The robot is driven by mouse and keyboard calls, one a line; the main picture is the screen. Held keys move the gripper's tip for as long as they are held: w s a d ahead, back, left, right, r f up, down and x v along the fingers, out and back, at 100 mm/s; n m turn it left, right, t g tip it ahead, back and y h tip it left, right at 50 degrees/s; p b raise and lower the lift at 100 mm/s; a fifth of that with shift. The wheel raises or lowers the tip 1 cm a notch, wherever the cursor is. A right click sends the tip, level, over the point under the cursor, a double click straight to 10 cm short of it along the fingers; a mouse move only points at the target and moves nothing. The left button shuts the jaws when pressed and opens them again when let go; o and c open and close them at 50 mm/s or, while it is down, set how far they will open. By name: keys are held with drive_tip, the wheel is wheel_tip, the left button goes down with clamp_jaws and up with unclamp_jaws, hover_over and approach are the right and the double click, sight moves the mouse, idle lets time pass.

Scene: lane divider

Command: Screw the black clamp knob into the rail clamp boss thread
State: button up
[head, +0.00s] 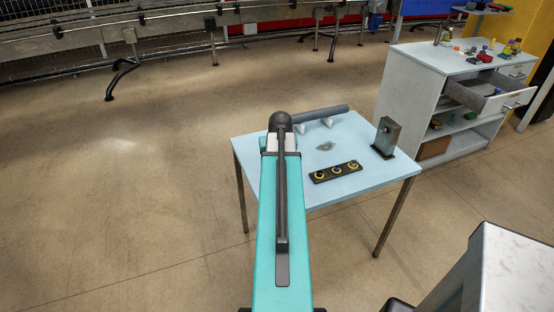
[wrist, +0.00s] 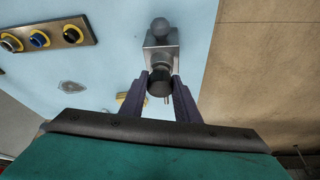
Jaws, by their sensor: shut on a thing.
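In the wrist view my gripper (wrist: 160,78) is shut on the black clamp knob (wrist: 159,84), with one dark finger on each side of it. Straight beyond the knob is the rail clamp (wrist: 162,42), a grey metal block with a round grey ball on top. A short grey boss (wrist: 161,62) faces the knob. Knob and boss line up closely in the picture. Whether the thread is engaged is hidden.
A dark strip with yellow rings (head: 336,172) lies on the light blue table (head: 250,150). A grey upright block (head: 387,135) on a black base stands near the table's right edge. A grey cabinet (head: 408,85) with an open drawer stands behind right.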

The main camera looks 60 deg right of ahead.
drive_tip(key=shift+m, duration=0.3)
drive_tip(key=shift+m+g+h, duration=0.3)
drive_tip(key=shift+m, duration=0.5)
drive_tip(key=shift+m+g, duration=0.3)
drive_tip(key=shift+m, duration=0.3)
drive_tip(key=shift+s, duration=0.1)
drive_tip(key=o, duration=0.6)
drive_tip(key=shift+d, duration=0.1)
